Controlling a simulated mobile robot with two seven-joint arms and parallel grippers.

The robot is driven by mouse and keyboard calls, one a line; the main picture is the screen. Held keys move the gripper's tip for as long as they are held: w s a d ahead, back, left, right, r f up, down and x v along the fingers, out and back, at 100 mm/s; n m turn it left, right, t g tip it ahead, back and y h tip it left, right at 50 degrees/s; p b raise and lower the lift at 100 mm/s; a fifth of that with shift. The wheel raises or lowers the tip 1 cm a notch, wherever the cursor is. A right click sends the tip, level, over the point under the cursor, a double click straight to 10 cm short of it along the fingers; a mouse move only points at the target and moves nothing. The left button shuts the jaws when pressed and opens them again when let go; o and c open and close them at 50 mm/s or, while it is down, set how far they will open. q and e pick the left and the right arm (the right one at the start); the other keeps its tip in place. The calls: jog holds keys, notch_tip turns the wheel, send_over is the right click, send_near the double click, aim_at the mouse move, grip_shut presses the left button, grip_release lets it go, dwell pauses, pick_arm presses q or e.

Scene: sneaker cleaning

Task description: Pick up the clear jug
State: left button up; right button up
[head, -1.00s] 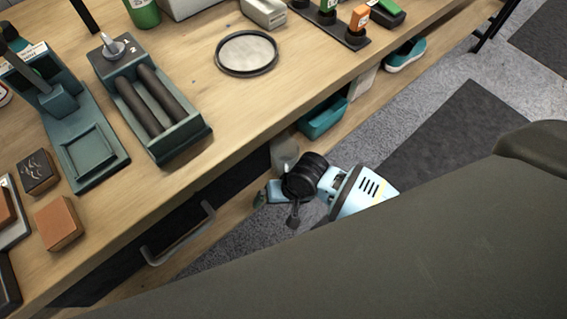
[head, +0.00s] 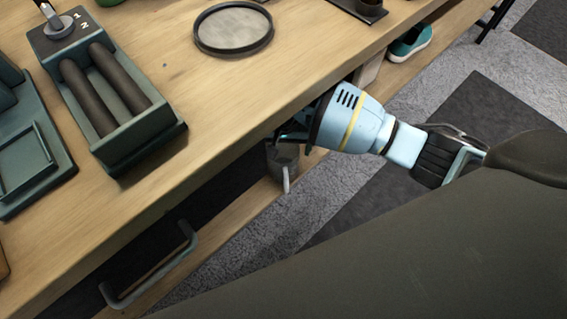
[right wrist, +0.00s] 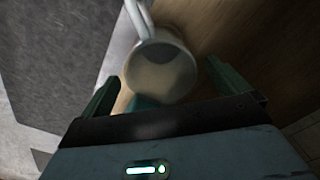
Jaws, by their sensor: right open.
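The clear jug (head: 284,160) stands on the low shelf under the workbench's front edge, its pale handle pointing toward the front. In the head view my right gripper (head: 293,133) reaches in under the bench edge just above and behind the jug, partly covering it. In the right wrist view the jug (right wrist: 160,72) shows its round mouth and its handle at the top. The two open fingers (right wrist: 163,88) stand on either side of the jug's near part, with nothing gripped. Whether they touch it cannot be told. My left gripper is not in view.
The workbench top (head: 215,105) overhangs the shelf close to my right gripper. A drawer handle (head: 150,268) juts out at the left. A teal sneaker (head: 410,45) sits farther along the shelf. A roller tray (head: 120,110) and a round dish (head: 233,30) rest on the bench.

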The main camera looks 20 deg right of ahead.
aim_at(283, 162)
jog(key=f+b, duration=0.1)
jog(key=f, duration=0.1)
jog(key=f+b, duration=0.1)
jog(key=f, duration=0.1)
jog(key=f+b, duration=0.1)
jog(key=f, duration=0.2)
jog(key=shift+s+a, duration=0.15)
jog(key=shift+s, duration=0.2)
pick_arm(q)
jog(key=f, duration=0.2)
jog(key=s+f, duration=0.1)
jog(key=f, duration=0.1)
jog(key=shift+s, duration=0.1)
pick_arm(e)
jog(key=shift+r, duration=0.1)
jog(key=shift+c, duration=0.3)
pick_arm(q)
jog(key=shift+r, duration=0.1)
pick_arm(e)
jog(key=c, duration=0.9)
